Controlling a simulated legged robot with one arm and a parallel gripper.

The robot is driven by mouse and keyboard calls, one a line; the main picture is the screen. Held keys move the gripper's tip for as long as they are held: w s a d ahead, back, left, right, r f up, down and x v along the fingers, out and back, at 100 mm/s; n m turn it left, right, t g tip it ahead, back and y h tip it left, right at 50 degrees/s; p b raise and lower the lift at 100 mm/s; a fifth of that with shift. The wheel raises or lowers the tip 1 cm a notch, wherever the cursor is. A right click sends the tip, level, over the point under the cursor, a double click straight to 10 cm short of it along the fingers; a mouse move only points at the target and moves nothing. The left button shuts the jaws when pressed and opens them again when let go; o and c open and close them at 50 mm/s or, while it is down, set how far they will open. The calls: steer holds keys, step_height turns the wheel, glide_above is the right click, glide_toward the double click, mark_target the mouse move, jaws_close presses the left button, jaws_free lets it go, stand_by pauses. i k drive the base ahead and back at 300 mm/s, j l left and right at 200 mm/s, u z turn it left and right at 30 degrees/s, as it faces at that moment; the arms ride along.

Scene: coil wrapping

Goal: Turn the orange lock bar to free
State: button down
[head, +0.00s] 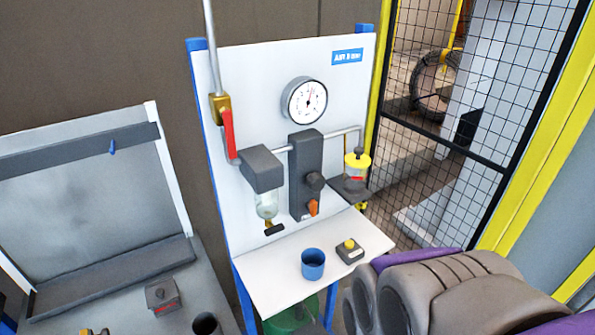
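The orange lock bar (312,207) is a small piece low on the dark grey valve block (305,165), which is mounted on the white upright panel (245,75). It looks roughly upright, slightly tilted, and sits just below a round dark knob (315,181). It is too small to read any marking by it. The grey and purple end of my arm, with my gripper (385,295), fills the lower right, in front of and apart from the panel. I cannot make out its fingertips or whether it holds anything.
A white shelf (275,262) under the panel bears a blue cup (313,264) and a yellow-button box (350,251). A gauge (304,101), red lever (228,134), glass bowl (266,206) and yellow-topped unit (356,165) surround the block. A mesh fence (455,110) stands right, a grey bench (120,300) left.

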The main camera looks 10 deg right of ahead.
mark_target(312, 205)
steer(key=z, duration=1.2)
steer(key=k+j+z, duration=0.35)
steer(key=k, duration=0.15)
